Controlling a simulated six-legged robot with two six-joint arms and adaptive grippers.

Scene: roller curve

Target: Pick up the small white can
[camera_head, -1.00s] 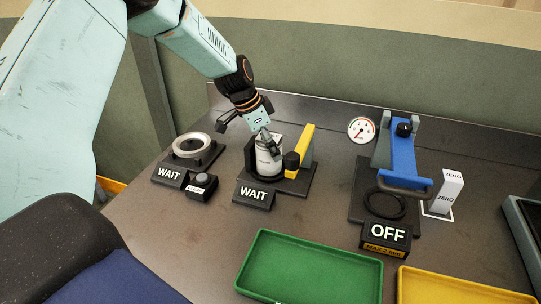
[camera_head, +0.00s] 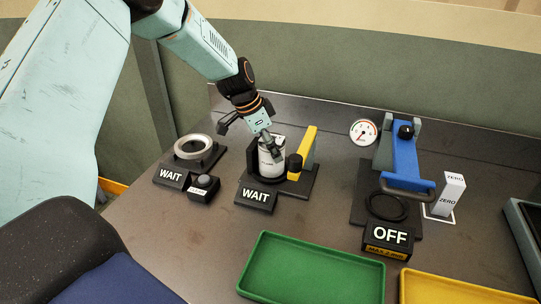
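The small white can (camera_head: 269,163) stands upright in a dark holder on a black base plate, behind a sign reading WAIT (camera_head: 255,194). A yellow lever (camera_head: 307,147) with a black knob is just right of it. My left gripper (camera_head: 250,135) comes down from the upper left onto the can's top. Its fingers are spread, one out to the left and one at the can's near upper side. I cannot tell whether that finger touches the can. My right gripper is not in view.
A ring fixture (camera_head: 193,147) with another WAIT sign stands left. A blue-handled press (camera_head: 404,160) with an OFF sign, a gauge (camera_head: 363,131) and a white ZERO block (camera_head: 448,194) are right. Green (camera_head: 312,268) and yellow trays (camera_head: 465,290) lie in front.

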